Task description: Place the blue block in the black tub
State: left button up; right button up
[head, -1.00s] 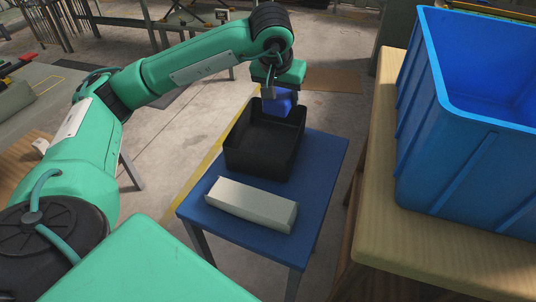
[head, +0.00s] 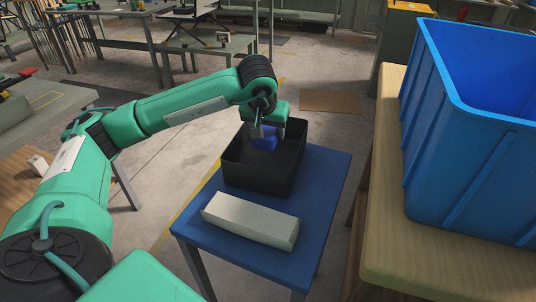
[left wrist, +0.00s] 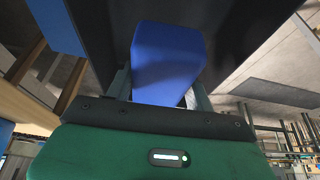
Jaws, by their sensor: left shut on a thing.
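The blue block (head: 264,140) is between the fingers of my left gripper (head: 268,134), which is shut on it. The block hangs within the opening of the black tub (head: 256,180), near its back wall; I cannot tell whether it touches the bottom. In the left wrist view the block (left wrist: 168,62) sits between the fingers, with the dark tub (left wrist: 262,28) around it. The tub stands on a small blue table (head: 325,190). My right gripper is not in view.
A pale long block (head: 250,222) lies on the blue table in front of the tub. A large blue bin (head: 470,160) stands on a wooden table (head: 430,265) at the right. Workbenches stand at the back, with open floor between.

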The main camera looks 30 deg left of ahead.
aim_at(270, 158)
pick_arm(q)
jog(key=shift+f, duration=3.95)
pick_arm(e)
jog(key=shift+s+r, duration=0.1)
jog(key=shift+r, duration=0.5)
pick_arm(q)
jog(key=shift+f+b, duration=0.1)
jog(key=shift+b, duration=0.2)
jog(key=o, duration=1)
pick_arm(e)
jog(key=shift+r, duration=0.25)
pick_arm(q)
jog(key=shift+s+r, duration=0.1)
jog(key=shift+r, duration=0.4)
jog(key=p+v, duration=0.1)
jog(key=v, duration=0.9)
jog(key=shift+s+d+r, duration=0.1)
jog(key=shift+s+r, duration=0.05)
jog(key=shift+r, duration=0.1)
jog(key=shift+s+r, duration=0.15)
jog(key=shift+r, duration=0.1)
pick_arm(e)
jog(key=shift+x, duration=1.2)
